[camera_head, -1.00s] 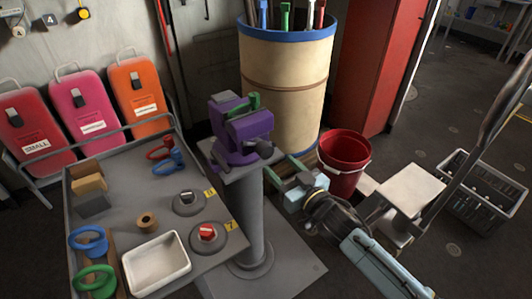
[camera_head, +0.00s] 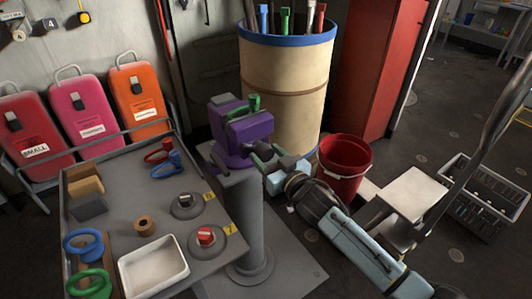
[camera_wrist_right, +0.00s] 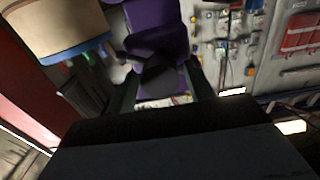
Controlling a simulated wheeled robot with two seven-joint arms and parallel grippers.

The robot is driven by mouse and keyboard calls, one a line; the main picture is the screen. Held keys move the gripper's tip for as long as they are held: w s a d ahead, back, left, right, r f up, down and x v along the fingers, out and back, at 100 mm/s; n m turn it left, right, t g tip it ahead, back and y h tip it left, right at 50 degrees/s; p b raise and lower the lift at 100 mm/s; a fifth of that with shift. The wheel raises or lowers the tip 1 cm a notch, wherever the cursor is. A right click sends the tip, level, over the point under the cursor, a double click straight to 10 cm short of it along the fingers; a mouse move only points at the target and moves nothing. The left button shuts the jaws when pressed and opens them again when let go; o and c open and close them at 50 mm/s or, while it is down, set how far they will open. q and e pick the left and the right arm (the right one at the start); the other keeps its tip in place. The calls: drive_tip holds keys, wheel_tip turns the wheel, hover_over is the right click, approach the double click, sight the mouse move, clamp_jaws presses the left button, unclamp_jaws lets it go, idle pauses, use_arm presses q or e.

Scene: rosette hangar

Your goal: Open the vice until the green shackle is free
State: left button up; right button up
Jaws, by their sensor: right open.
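The purple vice (camera_head: 250,131) stands on a grey pedestal beside the workbench. The green shackle (camera_head: 254,104) shows at the top of the vice, between its jaws; how tightly they hold it I cannot tell. My right gripper (camera_head: 265,157) is open at the front right of the vice, around its screw end. In the right wrist view, my right gripper's fingers (camera_wrist_right: 162,88) stand on either side of a dark grey part, the vice's screw end (camera_wrist_right: 160,78), with the purple body (camera_wrist_right: 155,25) beyond. Whether they touch it I cannot tell. My left gripper is out of view.
The workbench (camera_head: 135,200) at left carries a white tray (camera_head: 153,266), blue and green rings and red and blue shackles. A tall drum (camera_head: 285,90) stands behind the vice. A red bucket (camera_head: 343,168) and a grey crate (camera_head: 480,200) are at right.

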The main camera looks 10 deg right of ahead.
drive_tip(key=m+p, duration=0.2)
drive_tip(key=m, duration=0.1)
drive_tip(key=shift+r, duration=0.15)
drive_tip(key=m+p, duration=0.1)
drive_tip(key=m, duration=0.3)
drive_tip(key=shift+p, duration=0.3)
drive_tip(key=m, duration=0.2)
drive_tip(key=shift+m+p, duration=0.3)
drive_tip(key=shift+p, duration=0.05)
drive_tip(key=m, duration=0.3)
drive_tip(key=shift+m, duration=0.4)
drive_tip(key=m, duration=0.5)
drive_tip(key=shift+f, duration=0.2)
drive_tip(key=m+b, duration=0.1)
drive_tip(key=m, duration=0.6)
drive_tip(key=shift+b, duration=0.3)
drive_tip(key=m, duration=0.9)
